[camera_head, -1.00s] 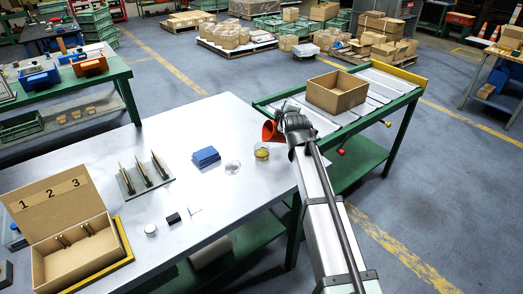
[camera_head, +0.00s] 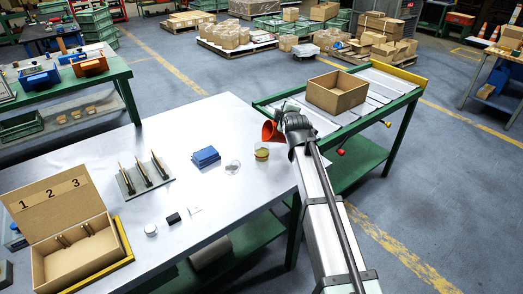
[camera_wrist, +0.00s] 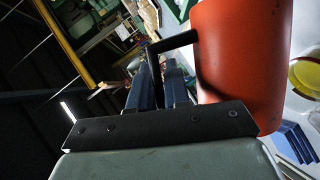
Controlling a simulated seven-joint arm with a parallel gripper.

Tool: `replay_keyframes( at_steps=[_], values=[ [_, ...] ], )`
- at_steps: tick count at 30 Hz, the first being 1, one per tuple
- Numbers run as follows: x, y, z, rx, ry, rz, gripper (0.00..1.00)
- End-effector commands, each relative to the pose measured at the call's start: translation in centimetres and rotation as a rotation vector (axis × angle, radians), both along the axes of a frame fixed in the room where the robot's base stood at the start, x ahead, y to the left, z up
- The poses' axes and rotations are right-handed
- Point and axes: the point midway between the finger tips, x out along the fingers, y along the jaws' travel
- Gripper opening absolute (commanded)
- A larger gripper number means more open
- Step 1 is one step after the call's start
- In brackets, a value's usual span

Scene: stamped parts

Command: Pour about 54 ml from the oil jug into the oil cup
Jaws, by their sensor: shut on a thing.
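The orange oil jug (camera_head: 271,132) is tilted with its mouth toward the left, above and beside the oil cup. My gripper (camera_head: 286,124) is shut on the jug at the table's right edge. In the wrist view the gripper fingers (camera_wrist: 172,82) are at the jug's dark handle (camera_wrist: 176,42), and the jug's orange wall (camera_wrist: 240,60) fills the upper right. The clear oil cup (camera_head: 261,153) stands upright on the table with yellow oil in it; it also shows in the wrist view (camera_wrist: 306,74). I cannot make out a stream between jug and cup.
A blue stack (camera_head: 206,156) and a clear round dish (camera_head: 233,166) lie left of the cup. A pin stand (camera_head: 146,177) and a cardboard box (camera_head: 75,262) are farther left. A green-framed roller table (camera_head: 382,103) with an open carton (camera_head: 337,90) stands behind my arm.

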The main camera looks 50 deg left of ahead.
Motion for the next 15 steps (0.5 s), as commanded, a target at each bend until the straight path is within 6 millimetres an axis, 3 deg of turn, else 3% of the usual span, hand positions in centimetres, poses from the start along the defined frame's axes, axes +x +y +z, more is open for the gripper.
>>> replay_keyframes(
  at_steps=[15],
  values=[
    [1.8, -0.4, -2.0, 0.054, 0.197, -0.001, 0.0]
  ],
)
